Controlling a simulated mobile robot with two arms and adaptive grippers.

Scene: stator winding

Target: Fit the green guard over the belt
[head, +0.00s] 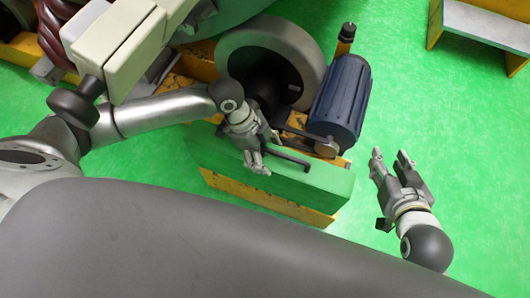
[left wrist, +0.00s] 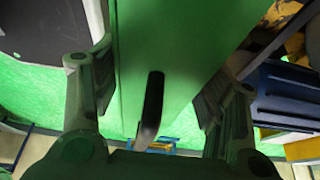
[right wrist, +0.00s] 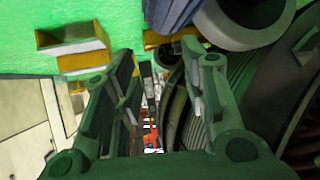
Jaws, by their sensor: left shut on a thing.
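The green guard (head: 315,187), a long box with a dark bar handle (head: 285,154) on top, is on the near side of the drive wheel and motor. My left gripper (head: 257,163) is shut on the guard at the handle's left end. In the left wrist view, the handle (left wrist: 151,105) and green guard (left wrist: 180,50) show between the fingers. The dark belt (head: 296,131) shows partly between the wheel and the motor pulley (head: 327,146), beyond the guard. Whether the guard touches the belt is hidden. My right gripper (head: 390,160) is open and empty, right of the guard.
The large grey wheel (head: 304,52) and blue motor (head: 342,100) stand behind the guard on a yellow base (head: 240,195). A yellow-and-grey bench (head: 487,25) is at the top right. Green floor is clear around my right gripper.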

